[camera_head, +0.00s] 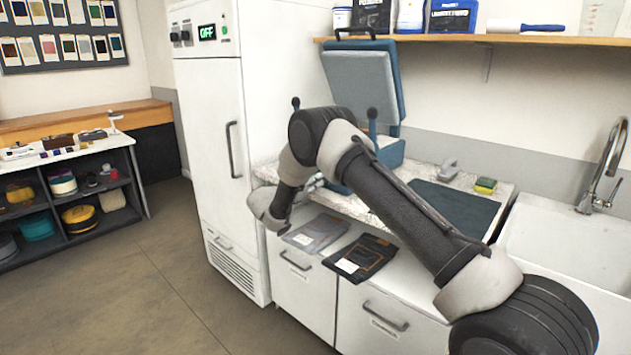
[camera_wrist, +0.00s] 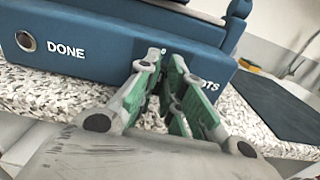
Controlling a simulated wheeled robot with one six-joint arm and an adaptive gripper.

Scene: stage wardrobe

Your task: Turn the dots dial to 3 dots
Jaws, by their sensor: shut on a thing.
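The blue heat press (camera_head: 390,152) stands on the speckled counter with its lid raised. Its front panel (camera_wrist: 105,50) fills the upper part of the wrist view, with the word DONE beside a round metal button (camera_wrist: 25,41) at the left. Right of this, a label ending in "TS" shows partly behind my fingers. My gripper (camera_wrist: 165,68) is at the panel, its green-padded fingers shut on the dots dial. The dial is hidden between the fingertips, so its setting cannot be read. In the head view my arm hides most of the gripper and panel.
A tall white cabinet (camera_head: 208,130) with an OFF display stands left of the press. A dark mat (camera_head: 455,208) and a yellow-green sponge (camera_head: 486,185) lie right on the counter, before the sink (camera_head: 565,245). Floor at left is clear.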

